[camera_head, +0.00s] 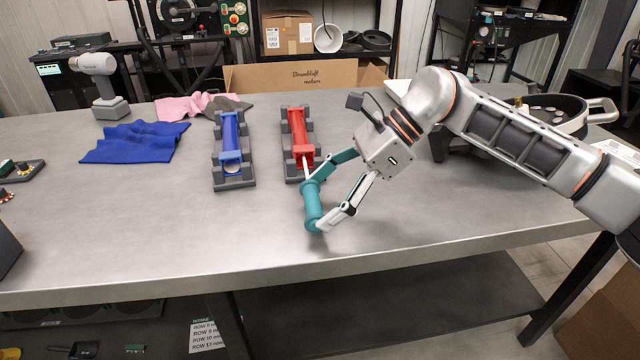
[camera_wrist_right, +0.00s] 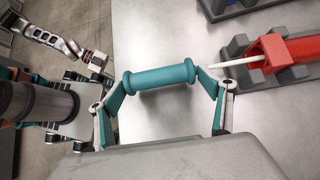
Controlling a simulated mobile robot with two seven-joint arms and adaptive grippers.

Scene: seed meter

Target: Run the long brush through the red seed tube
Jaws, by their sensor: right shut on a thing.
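The long brush has a teal handle (camera_head: 312,207) and a thin white rod (camera_head: 306,166). My right gripper (camera_head: 314,204) is shut on the handle, with a finger at each end, above the table. The rod runs from the handle to the near end of the red seed tube (camera_head: 299,130), which lies in a dark grey cradle (camera_head: 291,170). In the right wrist view the rod (camera_wrist_right: 238,63) reaches the opening of the red tube (camera_wrist_right: 295,50). How deep it goes is hidden. My left gripper (camera_wrist_right: 97,66) seems to show small in the right wrist view, its fingers unclear.
A blue tube (camera_head: 230,135) lies in its own cradle left of the red one. Blue (camera_head: 135,141) and pink (camera_head: 184,107) cloths lie further left. A pan (camera_head: 552,112) stands behind my right arm. The table front (camera_head: 150,245) is clear.

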